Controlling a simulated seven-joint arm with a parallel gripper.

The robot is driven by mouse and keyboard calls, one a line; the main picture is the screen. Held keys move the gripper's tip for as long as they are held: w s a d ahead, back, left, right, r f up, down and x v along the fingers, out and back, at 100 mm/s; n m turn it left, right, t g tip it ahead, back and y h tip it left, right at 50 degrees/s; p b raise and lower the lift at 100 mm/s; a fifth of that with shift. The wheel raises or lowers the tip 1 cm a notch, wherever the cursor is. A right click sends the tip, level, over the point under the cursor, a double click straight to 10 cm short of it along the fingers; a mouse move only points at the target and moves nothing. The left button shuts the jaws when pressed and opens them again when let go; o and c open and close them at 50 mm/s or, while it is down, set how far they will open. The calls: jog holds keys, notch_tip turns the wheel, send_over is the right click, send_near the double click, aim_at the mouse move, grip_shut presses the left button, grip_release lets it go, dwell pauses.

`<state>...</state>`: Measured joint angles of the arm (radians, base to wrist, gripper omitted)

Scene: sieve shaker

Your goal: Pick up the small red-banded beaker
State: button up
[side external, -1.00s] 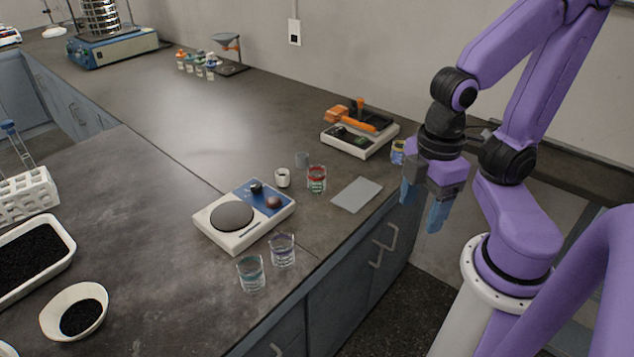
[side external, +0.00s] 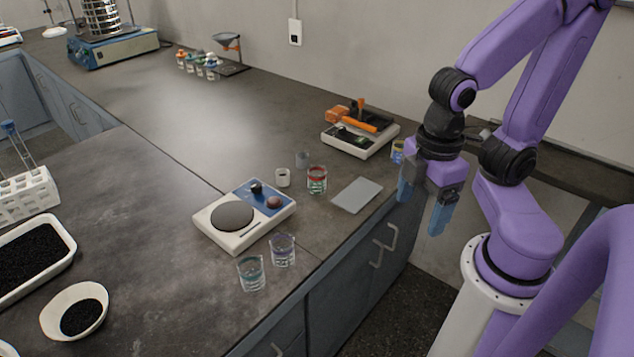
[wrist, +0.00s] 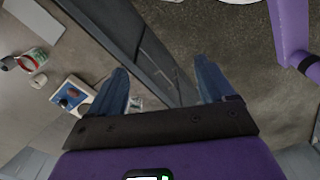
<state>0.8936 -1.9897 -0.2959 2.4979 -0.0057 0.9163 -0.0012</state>
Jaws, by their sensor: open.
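The small red-banded beaker (side external: 317,181) stands upright on the dark bench, right of the hot-plate device, in the side view. It also shows at the left of the wrist view (wrist: 32,60). My gripper (side external: 420,205) is open and empty, to the right of the beaker, beyond the bench's front edge. In the wrist view its two blue fingers (wrist: 163,82) are spread apart, with the bench front and the floor behind them. The gripper is well apart from the beaker.
A hot-plate device (side external: 245,216) is left of the beaker, with a purple-banded beaker (side external: 282,251) and a teal-banded beaker (side external: 251,273) before it. A flat grey plate (side external: 356,195) lies to its right. A white cup (side external: 283,178) stands close by. An orange-topped device (side external: 360,137) is behind.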

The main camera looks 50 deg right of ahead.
jog(key=w+f+n+t+h, duration=0.1)
jog(key=w+f+n+h, duration=0.2)
jog(key=w, duration=0.6)
jog(key=w+f+n+t+h, duration=0.1)
jog(key=w+f+h, duration=0.3)
jog(key=w, duration=0.5)
jog(key=n+t+h, duration=0.3)
jog(key=n+h, duration=0.3)
send_near(315, 179)
jog(key=x, duration=0.9)
jog(key=shift+x, duration=2.75)
jog(key=c, duration=1.1)
